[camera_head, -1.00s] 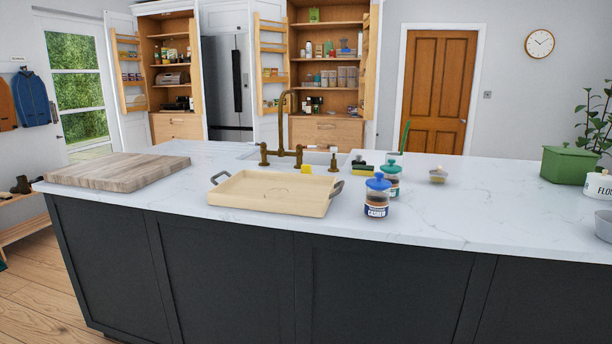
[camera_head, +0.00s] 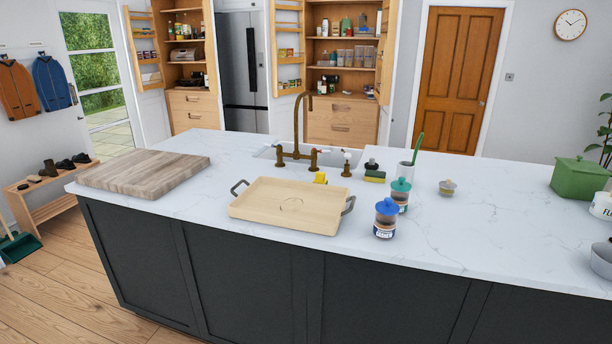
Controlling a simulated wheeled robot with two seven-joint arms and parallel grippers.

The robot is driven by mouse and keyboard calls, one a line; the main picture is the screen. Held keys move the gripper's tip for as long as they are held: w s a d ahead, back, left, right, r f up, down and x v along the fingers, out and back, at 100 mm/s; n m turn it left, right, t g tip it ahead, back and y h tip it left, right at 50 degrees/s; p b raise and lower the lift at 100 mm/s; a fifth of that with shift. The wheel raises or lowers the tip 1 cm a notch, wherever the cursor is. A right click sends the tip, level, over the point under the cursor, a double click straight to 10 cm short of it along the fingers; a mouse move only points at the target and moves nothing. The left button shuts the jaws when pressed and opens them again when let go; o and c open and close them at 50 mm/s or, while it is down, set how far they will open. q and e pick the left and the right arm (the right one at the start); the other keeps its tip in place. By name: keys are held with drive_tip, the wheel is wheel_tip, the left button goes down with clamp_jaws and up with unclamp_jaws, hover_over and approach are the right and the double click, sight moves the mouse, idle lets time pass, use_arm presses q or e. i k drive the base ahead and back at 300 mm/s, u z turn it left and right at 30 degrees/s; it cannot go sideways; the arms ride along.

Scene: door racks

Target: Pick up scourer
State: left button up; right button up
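A small yellow-and-green sponge-like block (camera_head: 375,178), which looks like the scourer, lies on the white island top near the sink. A dark object (camera_head: 371,165) sits at or just behind it; I cannot tell if they touch. Neither of my grippers is in view.
On the white island top (camera_head: 440,230) are a beige tray (camera_head: 270,213), a wooden board (camera_head: 146,172), a blue-lidded jar (camera_head: 386,219), a teal-lidded jar (camera_head: 400,195), a cup with a green brush (camera_head: 408,170) and a brass tap (camera_head: 299,135). The right front top is mostly clear.

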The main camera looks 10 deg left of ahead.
sight(319, 177)
drive_tip(key=u, duration=0.75)
drive_tip(key=i, duration=0.7)
drive_tip(key=u, duration=0.65)
drive_tip(key=i, duration=0.85)
drive_tip(key=z, duration=0.4)
